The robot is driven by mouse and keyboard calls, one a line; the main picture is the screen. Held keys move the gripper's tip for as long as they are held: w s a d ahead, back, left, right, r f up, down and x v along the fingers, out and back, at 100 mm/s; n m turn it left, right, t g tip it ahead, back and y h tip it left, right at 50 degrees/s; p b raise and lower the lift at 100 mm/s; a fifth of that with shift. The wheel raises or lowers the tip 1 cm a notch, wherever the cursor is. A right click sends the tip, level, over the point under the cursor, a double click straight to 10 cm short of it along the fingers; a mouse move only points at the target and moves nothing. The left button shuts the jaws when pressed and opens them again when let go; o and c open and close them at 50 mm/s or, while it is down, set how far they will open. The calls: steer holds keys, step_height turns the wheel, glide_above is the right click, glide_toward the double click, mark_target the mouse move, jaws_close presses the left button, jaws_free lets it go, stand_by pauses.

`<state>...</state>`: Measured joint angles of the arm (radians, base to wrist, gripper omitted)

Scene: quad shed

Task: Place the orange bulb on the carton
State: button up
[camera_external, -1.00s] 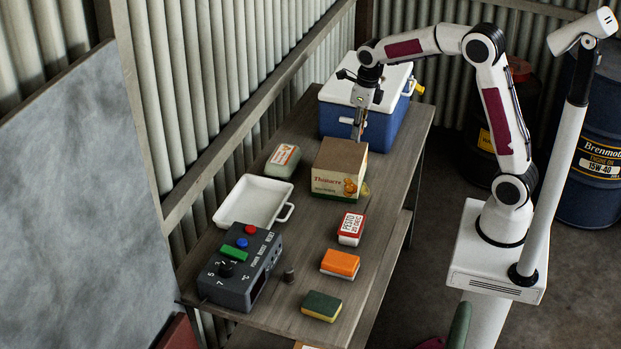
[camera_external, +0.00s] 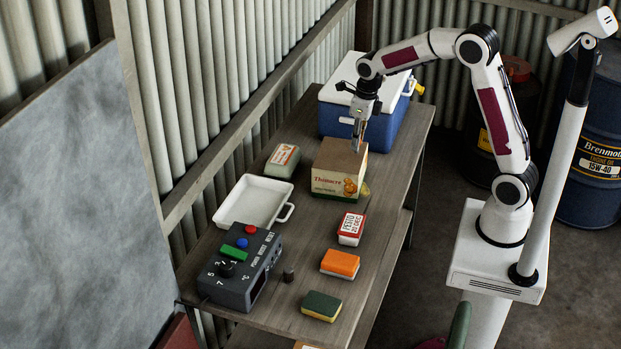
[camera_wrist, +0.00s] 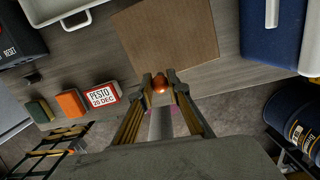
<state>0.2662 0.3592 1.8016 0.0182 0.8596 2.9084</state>
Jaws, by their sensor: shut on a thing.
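The orange bulb (camera_wrist: 160,84) shows in the wrist view between the fingertips of my gripper (camera_wrist: 161,80), which is shut on it. The brown carton (camera_wrist: 150,44) lies under and beyond the fingertips in that view. In the external view my gripper (camera_external: 357,143) points down over the right part of the carton (camera_external: 337,184), close to its top. I cannot make out the bulb in the external view, nor tell whether it touches the carton.
A blue cooler (camera_external: 392,125) with a white lid stands just behind the carton. A pesto tub (camera_external: 351,228), an orange sponge (camera_external: 340,263), a white dish (camera_external: 246,203) and a dark control box (camera_external: 236,275) are nearer. Most of the carton's top looks clear.

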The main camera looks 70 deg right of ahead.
steer(key=shift+f, duration=2)
steer(key=shift+f, duration=0.1)
steer(key=o, duration=0.7)
steer(key=shift+s+r, duration=0.25)
steer(key=shift+r, duration=1.7)
steer(key=shift+s+r, duration=0.2)
steer(key=shift+r, duration=1.7)
steer(key=shift+a, duration=0.1)
